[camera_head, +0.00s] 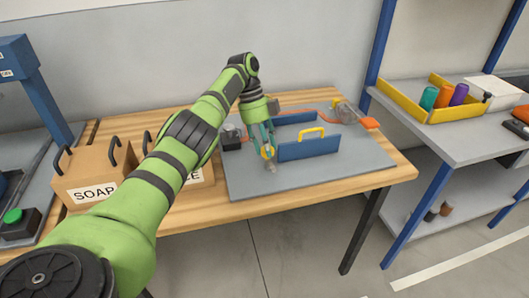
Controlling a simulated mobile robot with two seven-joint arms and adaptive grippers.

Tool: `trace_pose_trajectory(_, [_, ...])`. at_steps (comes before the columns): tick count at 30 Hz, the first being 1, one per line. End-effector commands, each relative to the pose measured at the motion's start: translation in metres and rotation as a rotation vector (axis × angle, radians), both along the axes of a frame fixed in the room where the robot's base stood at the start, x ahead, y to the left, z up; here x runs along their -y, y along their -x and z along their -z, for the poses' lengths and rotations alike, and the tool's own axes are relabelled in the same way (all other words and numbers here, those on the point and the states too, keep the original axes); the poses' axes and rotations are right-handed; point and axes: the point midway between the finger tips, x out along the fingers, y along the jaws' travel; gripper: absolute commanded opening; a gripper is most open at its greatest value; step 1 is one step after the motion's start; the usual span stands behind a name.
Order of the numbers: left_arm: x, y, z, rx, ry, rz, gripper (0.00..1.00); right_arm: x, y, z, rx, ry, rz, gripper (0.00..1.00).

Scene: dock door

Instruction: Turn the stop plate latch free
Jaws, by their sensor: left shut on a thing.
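The blue stop plate (309,147) stands upright on a grey board, with a yellow handle (311,132) on top. My left gripper (269,155) is at the plate's left end, pointing down. It is shut on a small yellow-orange piece there, which seems to be the latch; the fingers hide most of it, so its turn angle cannot be told. My right gripper is out of view.
The grey board (358,165) lies on a wooden table (398,172). A second blue plate (297,118) stands behind, and an orange-ended part (370,123) is at the right. A SOAP box (95,175) is left. A yellow tray (406,110) sits on the right shelf.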

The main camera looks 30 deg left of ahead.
Motion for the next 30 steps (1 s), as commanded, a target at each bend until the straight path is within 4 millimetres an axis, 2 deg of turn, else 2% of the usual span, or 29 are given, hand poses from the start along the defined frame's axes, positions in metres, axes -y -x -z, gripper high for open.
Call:
trace_pose_trajectory(1, [0.005, -0.003, 0.000, 0.009, 0.008, 0.020, 0.05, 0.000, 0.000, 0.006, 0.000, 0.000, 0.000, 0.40])
trace_pose_trajectory(9, [0.005, -0.003, -0.001, 0.008, 0.009, 0.083, 0.05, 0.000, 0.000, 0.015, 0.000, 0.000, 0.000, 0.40])
trace_pose_trajectory(29, [0.006, -0.002, -0.001, 0.003, 0.011, 0.109, 0.05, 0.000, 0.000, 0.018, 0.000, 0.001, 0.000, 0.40])
trace_pose_trajectory(30, [0.006, -0.002, -0.001, 0.003, 0.011, 0.109, 0.54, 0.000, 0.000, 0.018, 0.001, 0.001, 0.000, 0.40])
